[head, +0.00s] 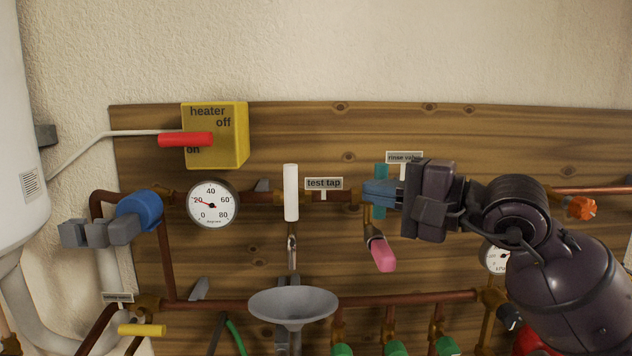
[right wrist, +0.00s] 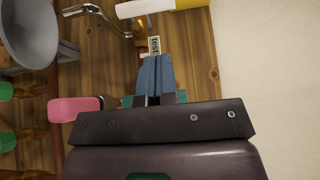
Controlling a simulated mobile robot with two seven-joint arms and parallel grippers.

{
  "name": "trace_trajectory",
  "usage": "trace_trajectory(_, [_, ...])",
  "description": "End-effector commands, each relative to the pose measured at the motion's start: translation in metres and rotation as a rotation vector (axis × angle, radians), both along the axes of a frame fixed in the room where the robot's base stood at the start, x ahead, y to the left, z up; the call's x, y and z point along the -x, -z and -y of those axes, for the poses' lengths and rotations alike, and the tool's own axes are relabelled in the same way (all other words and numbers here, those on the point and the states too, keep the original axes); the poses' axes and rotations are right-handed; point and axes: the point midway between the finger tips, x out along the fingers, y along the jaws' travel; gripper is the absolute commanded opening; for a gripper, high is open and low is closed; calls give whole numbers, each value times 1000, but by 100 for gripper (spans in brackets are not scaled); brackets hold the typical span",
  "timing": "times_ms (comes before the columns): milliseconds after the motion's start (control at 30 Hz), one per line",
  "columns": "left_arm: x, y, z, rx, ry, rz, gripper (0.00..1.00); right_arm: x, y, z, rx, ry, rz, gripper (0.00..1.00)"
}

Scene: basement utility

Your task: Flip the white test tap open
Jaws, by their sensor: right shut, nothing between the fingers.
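The white test tap handle (head: 291,192) stands upright on the copper pipe in the head view, left of the "test tap" label (head: 323,184). Its metal spout (head: 292,245) points down over a grey funnel (head: 293,303). Part of the white handle (right wrist: 133,8) also shows at the top edge of the right wrist view. My right gripper (head: 366,192) is shut and empty, to the right of the white handle and apart from it. Its blue fingers (right wrist: 155,75) are together in the right wrist view. My left gripper is not in view.
A teal part (head: 380,213) by the "rinse valve" label is partly hidden behind my right fingers, with a pink piece (head: 381,254) below. A yellow heater box (head: 223,136) with a red lever (head: 186,140) and a gauge (head: 212,204) are left of the tap.

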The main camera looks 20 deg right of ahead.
Motion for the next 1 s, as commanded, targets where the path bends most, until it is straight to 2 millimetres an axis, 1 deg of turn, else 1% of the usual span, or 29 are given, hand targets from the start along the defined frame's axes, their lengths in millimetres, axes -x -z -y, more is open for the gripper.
trace_trajectory(133, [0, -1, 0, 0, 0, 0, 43, -2, 0, -2, -3, -2, -1, 0])
trace_trajectory(233, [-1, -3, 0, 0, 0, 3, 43, -8, -1, -7, -5, -3, 0, 0])
trace_trajectory(367, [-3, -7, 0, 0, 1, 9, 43, -21, -2, -20, -6, -4, 0, 0])
trace_trajectory(600, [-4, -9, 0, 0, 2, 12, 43, -52, -2, -45, -6, -4, -1, 0])
trace_trajectory(700, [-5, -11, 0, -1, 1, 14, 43, -62, -1, -53, -5, -3, -2, 0])
trace_trajectory(833, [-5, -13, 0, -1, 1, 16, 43, -72, 0, -61, -4, -2, -2, 0])
trace_trajectory(1000, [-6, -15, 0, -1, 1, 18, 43, -76, 0, -65, -3, -3, -1, 0])
